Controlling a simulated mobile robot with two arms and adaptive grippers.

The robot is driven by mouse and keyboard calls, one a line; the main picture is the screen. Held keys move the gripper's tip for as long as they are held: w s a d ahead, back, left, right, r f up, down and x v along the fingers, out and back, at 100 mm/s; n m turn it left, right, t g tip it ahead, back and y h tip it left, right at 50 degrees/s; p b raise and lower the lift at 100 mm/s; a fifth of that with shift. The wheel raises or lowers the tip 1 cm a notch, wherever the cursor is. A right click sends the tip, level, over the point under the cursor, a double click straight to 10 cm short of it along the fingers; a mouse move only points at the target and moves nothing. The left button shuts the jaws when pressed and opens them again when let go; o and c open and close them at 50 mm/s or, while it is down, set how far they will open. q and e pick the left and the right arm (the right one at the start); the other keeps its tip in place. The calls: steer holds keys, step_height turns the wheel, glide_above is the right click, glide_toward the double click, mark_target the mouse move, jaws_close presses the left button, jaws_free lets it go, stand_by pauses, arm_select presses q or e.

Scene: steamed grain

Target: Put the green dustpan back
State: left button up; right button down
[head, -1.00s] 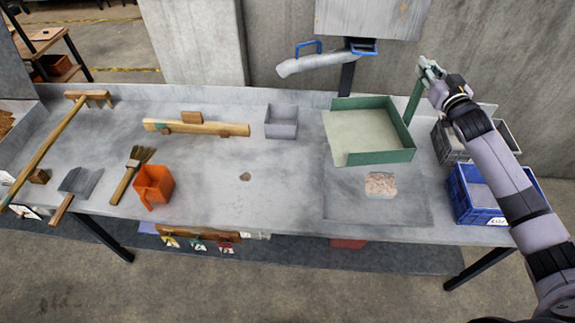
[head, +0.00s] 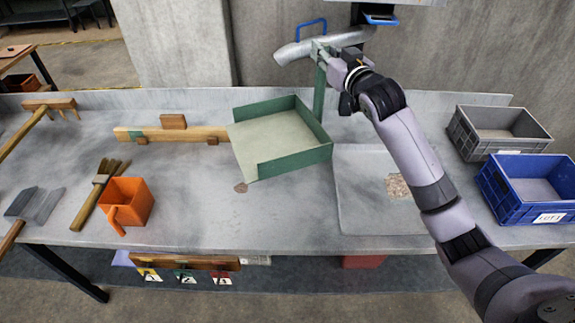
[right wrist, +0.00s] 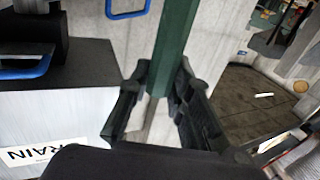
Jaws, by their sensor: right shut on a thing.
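The green dustpan (head: 290,156) is a square open tray with green walls, a pale floor and an upright green handle (head: 319,92). My right gripper (head: 322,54) is shut on the upper part of this handle. In the right wrist view the handle (right wrist: 174,35) passes between the two fingers (right wrist: 158,92). The pan is over the middle of the bench, left of a grey square plate (head: 365,215). I cannot tell if its underside touches the bench. No grain shows in the pan. My left gripper is out of view.
Some grain (head: 397,186) lies on the grey plate. A grey crate (head: 478,152) and a blue crate (head: 510,205) stand at right. Left are an orange scoop (head: 128,203), a brush (head: 98,190) and a wooden bar (head: 165,134). A metal spout (head: 300,52) hangs behind the handle.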

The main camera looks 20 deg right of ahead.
mark_target(320, 118)
step_height(320, 118, down, 19)
steer(key=shift+s+d+r+p, duration=0.1)
steer(key=shift+p, duration=0.45)
steer(key=shift+f, duration=0.25)
steer(key=c, duration=1.5)
jaws_free()
steer(key=shift+o, duration=0.2)
steer(key=shift+r, duration=0.25)
steer(key=s+d+b, duration=0.1)
steer(key=s, duration=1.1)
steer(key=shift+d, duration=0.2)
steer(key=shift+f, duration=0.15)
